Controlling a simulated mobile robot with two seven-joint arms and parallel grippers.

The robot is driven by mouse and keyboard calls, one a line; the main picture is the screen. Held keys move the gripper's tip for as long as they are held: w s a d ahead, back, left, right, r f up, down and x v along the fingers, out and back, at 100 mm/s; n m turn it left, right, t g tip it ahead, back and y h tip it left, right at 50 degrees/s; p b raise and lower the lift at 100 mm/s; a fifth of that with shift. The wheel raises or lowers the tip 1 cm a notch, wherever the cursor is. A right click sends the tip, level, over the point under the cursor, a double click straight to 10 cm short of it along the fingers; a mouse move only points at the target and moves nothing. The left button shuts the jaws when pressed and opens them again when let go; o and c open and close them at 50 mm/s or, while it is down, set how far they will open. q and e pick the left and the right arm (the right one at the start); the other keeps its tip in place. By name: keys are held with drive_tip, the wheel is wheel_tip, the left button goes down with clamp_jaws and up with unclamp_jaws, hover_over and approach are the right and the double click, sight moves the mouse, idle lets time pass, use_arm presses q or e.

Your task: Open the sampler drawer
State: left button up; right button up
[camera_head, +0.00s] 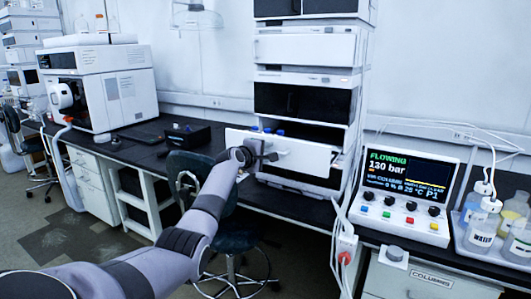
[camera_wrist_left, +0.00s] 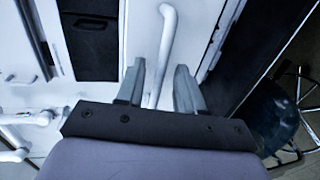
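The sampler drawer (camera_head: 305,160) is a white front panel on the instrument stack. It stands out in front of the stack, and blue-capped items (camera_head: 280,132) show just above its top edge. My left gripper (camera_head: 268,154) is at the left-middle part of this panel. In the left wrist view, the two grey fingers of my left gripper (camera_wrist_left: 158,88) are apart. A white bar-like handle (camera_wrist_left: 167,45) runs between them, with a visible gap on each side. Whether the fingertips touch it is not clear. My right gripper is in neither view.
A dark stool (camera_head: 225,242) stands under the bench, below my left arm. A control panel (camera_head: 408,195) reading "FLOWING 130 bar" and a tray of bottles (camera_head: 482,240) are at the right. A black box (camera_head: 188,135) lies on the dark bench left of the drawer.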

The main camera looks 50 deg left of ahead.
use_arm(q)
drive_tip(key=shift+s, duration=0.1)
drive_tip(key=v, duration=0.7)
drive_tip(key=shift+p, duration=0.3)
idle(0.7)
drive_tip(key=s+d+f+m+g+h, duration=0.1)
drive_tip(key=s+d+f+m, duration=0.2)
drive_tip(key=d+f+m, duration=0.35)
drive_tip(key=s+d+f+m+g+h, duration=0.1)
drive_tip(key=s+d+f+m, duration=0.2)
drive_tip(key=d+f, duration=0.65)
drive_tip(key=s+d+f+m+g+h, duration=0.1)
drive_tip(key=s+d+f+m, duration=0.3)
drive_tip(key=f, duration=0.6)
drive_tip(key=s+d+f+m+h, duration=0.1)
drive_tip(key=s+d+f+m, duration=0.1)
drive_tip(key=s+d, duration=0.4)
drive_tip(key=s+d+f+m+h, duration=0.1)
drive_tip(key=s+d+f+m, duration=0.2)
drive_tip(key=s+d+m, duration=0.2)
drive_tip(key=s+d+f+m+g+h, duration=0.1)
drive_tip(key=s+d+f+m+h, duration=0.1)
drive_tip(key=s+d, duration=0.6)
drive_tip(key=shift+d+f+m, duration=0.4)
drive_tip(key=shift+d+m, duration=0.35)
drive_tip(key=shift+d, duration=0.5)
